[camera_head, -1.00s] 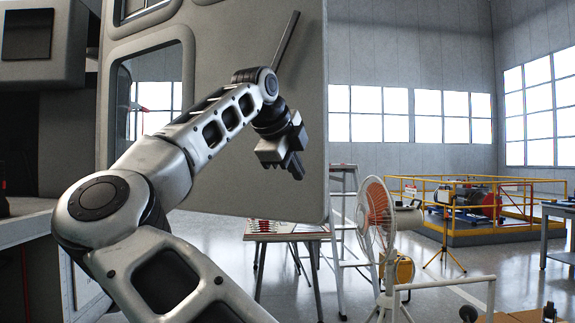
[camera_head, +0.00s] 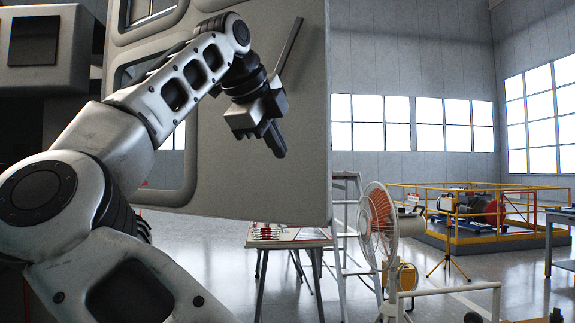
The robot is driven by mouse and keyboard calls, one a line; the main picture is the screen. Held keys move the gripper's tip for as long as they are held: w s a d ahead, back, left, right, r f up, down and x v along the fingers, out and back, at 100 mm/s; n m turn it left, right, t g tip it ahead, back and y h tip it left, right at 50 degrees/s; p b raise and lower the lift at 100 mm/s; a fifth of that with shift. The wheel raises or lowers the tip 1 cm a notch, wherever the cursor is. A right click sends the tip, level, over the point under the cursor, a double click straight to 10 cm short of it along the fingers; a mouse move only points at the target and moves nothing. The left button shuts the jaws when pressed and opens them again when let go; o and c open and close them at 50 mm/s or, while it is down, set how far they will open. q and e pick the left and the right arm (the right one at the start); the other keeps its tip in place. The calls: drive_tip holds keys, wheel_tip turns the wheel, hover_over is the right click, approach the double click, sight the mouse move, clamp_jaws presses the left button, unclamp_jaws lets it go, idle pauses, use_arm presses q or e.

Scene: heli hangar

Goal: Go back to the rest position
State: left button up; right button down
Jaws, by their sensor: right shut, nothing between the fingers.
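A dark bar (camera_head: 289,45) on the door shows just above the gripper.
A small table (camera_head: 300,236) with red and white items stands below the door. Beside it are a stepladder (camera_head: 345,215) and a white fan (camera_head: 380,215). A yellow railing (camera_head: 470,188) surrounds machinery farther back.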

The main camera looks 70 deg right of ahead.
drive_tip(key=shift+v, duration=1.65)
